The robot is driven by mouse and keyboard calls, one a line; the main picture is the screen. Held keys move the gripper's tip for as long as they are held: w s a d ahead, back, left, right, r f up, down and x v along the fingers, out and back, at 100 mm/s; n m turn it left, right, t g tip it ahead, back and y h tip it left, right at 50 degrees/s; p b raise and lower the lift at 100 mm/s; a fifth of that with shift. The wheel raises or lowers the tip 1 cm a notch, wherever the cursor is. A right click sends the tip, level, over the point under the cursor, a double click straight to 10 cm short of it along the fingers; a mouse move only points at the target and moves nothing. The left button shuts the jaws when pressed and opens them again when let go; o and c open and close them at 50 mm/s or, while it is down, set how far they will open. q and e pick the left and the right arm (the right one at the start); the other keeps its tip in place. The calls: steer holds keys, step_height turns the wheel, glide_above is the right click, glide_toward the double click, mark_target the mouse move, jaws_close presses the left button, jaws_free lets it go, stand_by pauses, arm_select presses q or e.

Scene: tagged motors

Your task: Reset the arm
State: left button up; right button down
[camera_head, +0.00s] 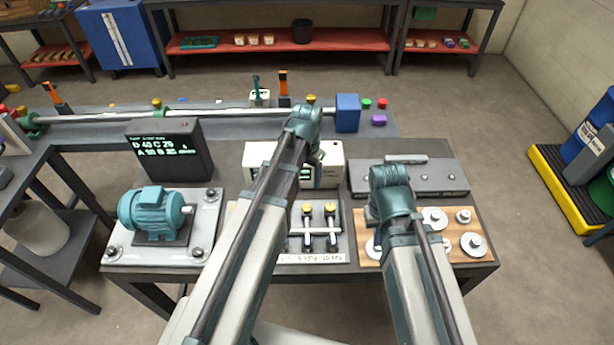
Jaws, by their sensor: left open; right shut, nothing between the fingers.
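My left arm (250,225) comes up from the bottom, leaning right, and its teal joint (304,120) is above the middle of the workbench. A small dark part of my own shows beside it, in front of the white box; I cannot make out fingers. My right arm (418,285) comes up from the bottom right, and its teal joint (391,190) is above the wooden board's left side. I cannot see the fingers of either gripper; my own arm links hide what lies behind them. No held object shows.
A teal motor (154,212) on a grey plate (120,252) stands at left, below a dark display (169,150). A white box (330,168), a valve panel (342,243) and a wooden board (375,212) with metal discs (473,244) are close to my arms.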

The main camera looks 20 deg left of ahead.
arm_select(q)
steer(key=s+d+f+b, duration=0.1)
steer(key=s+d+b, duration=0.1)
steer(key=s+d, duration=0.3)
steer(key=s+d+f+y+b, duration=0.1)
steer(key=s+d+f, duration=0.1)
steer(key=s+d, duration=0.3)
steer(key=s, duration=0.4)
steer(key=shift+s+d+f+b, duration=0.3)
steer(key=shift+s+b, duration=0.05)
steer(key=shift+s, duration=0.05)
